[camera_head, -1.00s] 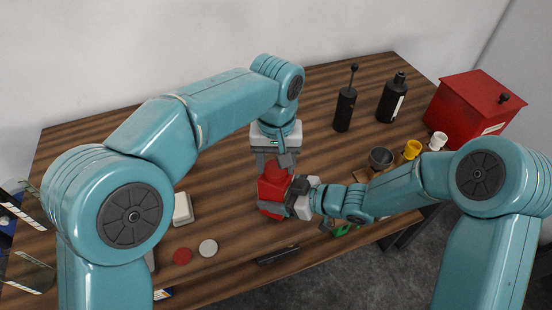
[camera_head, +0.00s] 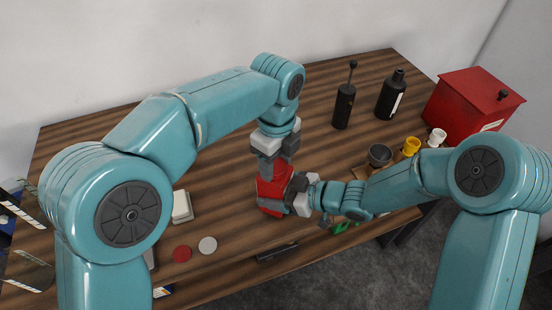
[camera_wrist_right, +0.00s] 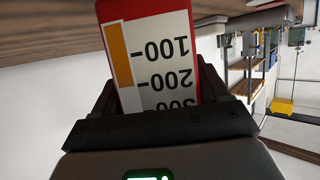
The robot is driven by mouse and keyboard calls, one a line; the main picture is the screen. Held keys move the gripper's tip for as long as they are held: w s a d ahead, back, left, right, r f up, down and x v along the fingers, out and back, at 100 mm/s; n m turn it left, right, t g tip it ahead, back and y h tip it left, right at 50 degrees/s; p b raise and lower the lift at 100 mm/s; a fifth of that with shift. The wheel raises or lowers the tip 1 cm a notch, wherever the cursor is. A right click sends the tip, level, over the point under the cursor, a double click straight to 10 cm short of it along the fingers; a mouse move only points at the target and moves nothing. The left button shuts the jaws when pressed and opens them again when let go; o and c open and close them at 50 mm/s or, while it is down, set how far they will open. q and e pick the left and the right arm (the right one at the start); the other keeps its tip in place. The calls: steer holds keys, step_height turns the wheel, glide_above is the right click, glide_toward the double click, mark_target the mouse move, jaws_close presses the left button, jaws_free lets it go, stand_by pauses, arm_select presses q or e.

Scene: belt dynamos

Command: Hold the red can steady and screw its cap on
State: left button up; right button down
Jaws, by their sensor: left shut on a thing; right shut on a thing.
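The red can (camera_head: 268,201) stands on the wooden table in the middle of the head view. In the right wrist view its white label (camera_wrist_right: 165,66) shows black numbers and an orange bar. My right gripper (camera_head: 291,194) is shut on the can's body from the right. My left gripper (camera_head: 269,163) points down from above and is shut at the can's top. The cap is mostly hidden by the left gripper's fingers, so I cannot tell how it sits on the can.
A red disc (camera_head: 182,254), a pale disc (camera_head: 208,245) and a white box (camera_head: 182,206) lie left of the can. Black bottles (camera_head: 391,96), a dark bowl (camera_head: 379,155), yellow (camera_head: 411,146) and white cups (camera_head: 437,137) and a red box (camera_head: 473,105) stand to the right.

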arm_select(q)
steer(key=m, duration=0.8)
steer(key=shift+a, duration=0.15)
steer(key=m, duration=0.5)
steer(key=o, duration=1)
steer(key=shift+r, duration=2.25)
steer(key=shift+c, duration=0.2)
